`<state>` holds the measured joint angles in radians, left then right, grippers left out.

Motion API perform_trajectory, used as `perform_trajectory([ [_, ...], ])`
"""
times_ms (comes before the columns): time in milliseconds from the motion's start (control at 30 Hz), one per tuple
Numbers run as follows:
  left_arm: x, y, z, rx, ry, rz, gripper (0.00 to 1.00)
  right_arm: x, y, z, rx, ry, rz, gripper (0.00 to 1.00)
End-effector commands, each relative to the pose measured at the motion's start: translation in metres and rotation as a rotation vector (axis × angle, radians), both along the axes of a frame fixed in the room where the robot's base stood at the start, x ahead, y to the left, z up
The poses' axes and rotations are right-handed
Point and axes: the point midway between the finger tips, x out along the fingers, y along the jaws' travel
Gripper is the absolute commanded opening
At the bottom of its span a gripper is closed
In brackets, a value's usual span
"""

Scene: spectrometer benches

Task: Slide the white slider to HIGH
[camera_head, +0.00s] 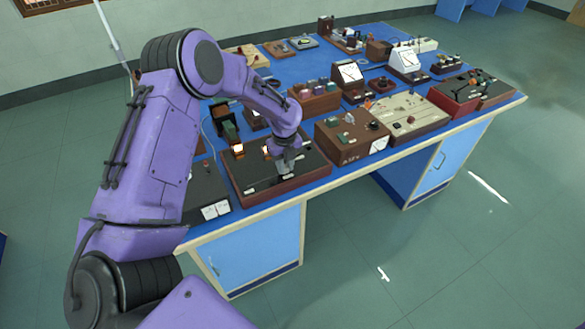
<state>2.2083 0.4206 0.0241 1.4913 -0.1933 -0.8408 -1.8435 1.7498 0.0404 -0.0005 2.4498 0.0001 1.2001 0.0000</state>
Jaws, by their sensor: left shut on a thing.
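My left gripper (287,170) points down at the dark-topped wooden box (250,182) at the table's near edge. Its fingertips are at the top panel, right of the box's middle. It is shut on a small part there, which the fingers hide; by its place this is the white slider. The slider's own shape and the HIGH mark cannot be made out at this size. Small light labels lie on the panel, and a lit orange lamp (238,149) stands at the box's back left. My right gripper is out of view.
A brown box with knobs (345,141) stands close to the right of the gripper. A dark box with white meters (210,211) stands at the left. Several other instruments crowd the blue table (310,195) behind. Open floor (400,250) lies in front.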

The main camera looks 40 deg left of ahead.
Motion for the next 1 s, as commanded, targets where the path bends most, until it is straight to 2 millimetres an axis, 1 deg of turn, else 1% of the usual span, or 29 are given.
perform_trajectory([
  [100, 0.001, 0.003, -0.001, -0.003, -0.002, 0.018, 0.00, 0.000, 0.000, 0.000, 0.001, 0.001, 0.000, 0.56],
  [367, 0.002, 0.002, -0.001, -0.002, -0.005, 0.017, 0.00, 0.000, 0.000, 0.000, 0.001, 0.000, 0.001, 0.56],
  [400, 0.003, 0.002, -0.001, -0.002, -0.005, 0.016, 0.33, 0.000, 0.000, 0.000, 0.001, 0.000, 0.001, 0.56],
  [433, 0.003, 0.001, -0.001, -0.003, -0.005, 0.015, 0.43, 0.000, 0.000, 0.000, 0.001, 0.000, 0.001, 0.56],
  [467, 0.003, 0.001, -0.001, -0.002, -0.005, 0.015, 0.49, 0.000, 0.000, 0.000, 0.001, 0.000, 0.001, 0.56],
  [767, 0.003, 0.001, 0.001, -0.003, -0.004, 0.013, 0.49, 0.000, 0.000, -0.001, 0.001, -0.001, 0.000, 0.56],
  [867, 0.005, 0.001, 0.013, -0.003, -0.008, 0.014, 0.49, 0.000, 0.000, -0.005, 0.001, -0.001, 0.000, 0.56],
  [967, 0.005, 0.001, 0.035, -0.004, -0.009, 0.014, 0.49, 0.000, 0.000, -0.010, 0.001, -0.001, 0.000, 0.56],
  [1000, 0.005, 0.001, 0.045, -0.004, -0.009, 0.014, 0.49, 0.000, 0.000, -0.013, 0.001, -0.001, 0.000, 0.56],
])
